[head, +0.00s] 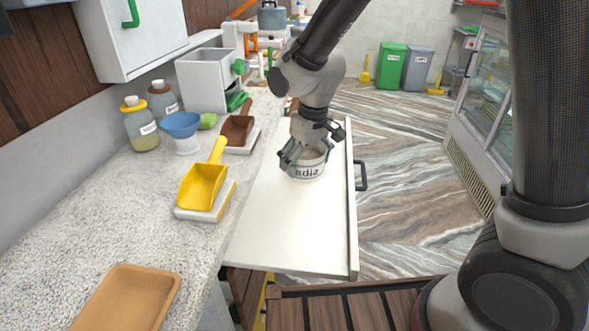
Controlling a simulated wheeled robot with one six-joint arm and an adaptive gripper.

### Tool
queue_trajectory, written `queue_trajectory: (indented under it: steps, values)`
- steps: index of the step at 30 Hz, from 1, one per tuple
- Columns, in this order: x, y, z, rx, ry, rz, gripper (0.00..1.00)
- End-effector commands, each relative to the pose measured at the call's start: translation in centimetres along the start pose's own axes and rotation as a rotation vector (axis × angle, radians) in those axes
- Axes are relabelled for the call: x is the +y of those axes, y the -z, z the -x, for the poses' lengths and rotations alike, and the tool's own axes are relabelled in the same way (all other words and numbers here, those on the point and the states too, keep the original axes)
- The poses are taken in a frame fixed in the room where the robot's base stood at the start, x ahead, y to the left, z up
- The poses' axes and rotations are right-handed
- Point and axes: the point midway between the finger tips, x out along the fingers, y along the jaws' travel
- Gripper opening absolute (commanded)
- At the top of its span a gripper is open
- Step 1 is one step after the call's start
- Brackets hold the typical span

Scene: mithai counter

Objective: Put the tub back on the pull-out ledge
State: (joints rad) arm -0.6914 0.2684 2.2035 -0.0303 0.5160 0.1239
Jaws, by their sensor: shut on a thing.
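The tub (308,171) is a small white round container with dark lettering on its side. It is at the far half of the white pull-out ledge (285,232), and its base looks to be on or just above the surface; I cannot tell which. My gripper (304,155) reaches down from above and is shut on the tub, its fingers at the rim. The gripper hides part of the tub's top. The ledge is pulled out from the counter and its near half is bare.
A wooden tray (127,298) lies at the near left. A black handle (361,175) sticks out from the ledge's right edge.

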Motion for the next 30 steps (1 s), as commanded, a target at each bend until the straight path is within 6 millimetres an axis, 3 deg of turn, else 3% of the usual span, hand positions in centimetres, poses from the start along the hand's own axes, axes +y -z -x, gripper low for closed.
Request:
queue_trajectory:
  steps: [6, 18, 29, 30]
  values:
    - [0.0, -0.8, -4.3, -0.006, -0.001, -0.001, 0.58]
    - [0.0, -1.5, -8.8, -0.005, -0.001, 0.000, 0.58]
    - [0.0, -1.5, -9.2, -0.003, 0.000, 0.000, 0.58]
    - [0.0, -1.5, -9.2, -0.003, 0.000, 0.000, 0.95]
